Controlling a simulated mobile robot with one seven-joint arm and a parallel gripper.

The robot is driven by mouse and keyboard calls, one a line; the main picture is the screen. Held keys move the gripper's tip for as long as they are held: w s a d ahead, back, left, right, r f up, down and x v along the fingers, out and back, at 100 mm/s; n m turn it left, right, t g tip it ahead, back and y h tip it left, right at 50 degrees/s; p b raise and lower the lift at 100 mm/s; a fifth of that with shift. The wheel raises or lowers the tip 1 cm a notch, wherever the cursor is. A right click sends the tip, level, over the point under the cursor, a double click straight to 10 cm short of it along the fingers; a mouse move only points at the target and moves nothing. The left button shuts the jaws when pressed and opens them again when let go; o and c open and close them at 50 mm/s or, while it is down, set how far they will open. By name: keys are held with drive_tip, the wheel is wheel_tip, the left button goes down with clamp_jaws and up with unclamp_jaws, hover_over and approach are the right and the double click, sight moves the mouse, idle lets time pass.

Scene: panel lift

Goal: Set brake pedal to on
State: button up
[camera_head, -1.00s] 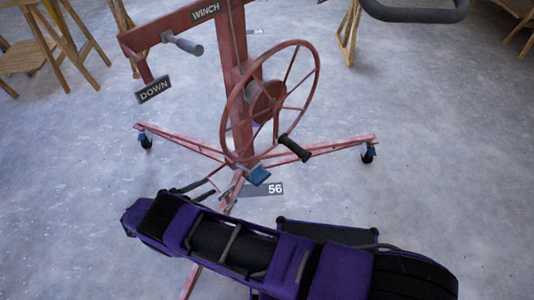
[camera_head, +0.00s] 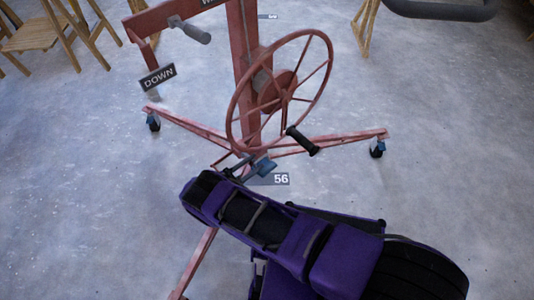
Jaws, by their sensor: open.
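The red panel lift stands ahead with its large handwheel (camera_head: 280,90) and black crank handle (camera_head: 302,141). A small blue pedal (camera_head: 264,167) sits low at the base of the mast, just below the wheel; it looks like the brake pedal. My purple and black arm reaches up from the bottom right. My gripper (camera_head: 240,168) is open, with dark fingers close to the left of the pedal. I cannot tell whether they touch it. The wrist hides part of the lift's base there.
A label reading 56 (camera_head: 281,179) shows beside the pedal. A DOWN sign (camera_head: 158,77) and a grey-handled winch lever (camera_head: 190,31) are at upper left. Red caster legs (camera_head: 340,140) spread across the floor. Wooden chairs (camera_head: 55,38) stand at the back left. Floor at right is clear.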

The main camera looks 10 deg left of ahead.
sight(265, 155)
drive_tip(key=x, duration=0.6)
drive_tip(key=shift+w+d, duration=0.1)
drive_tip(key=shift+w, duration=0.05)
clamp_jaws()
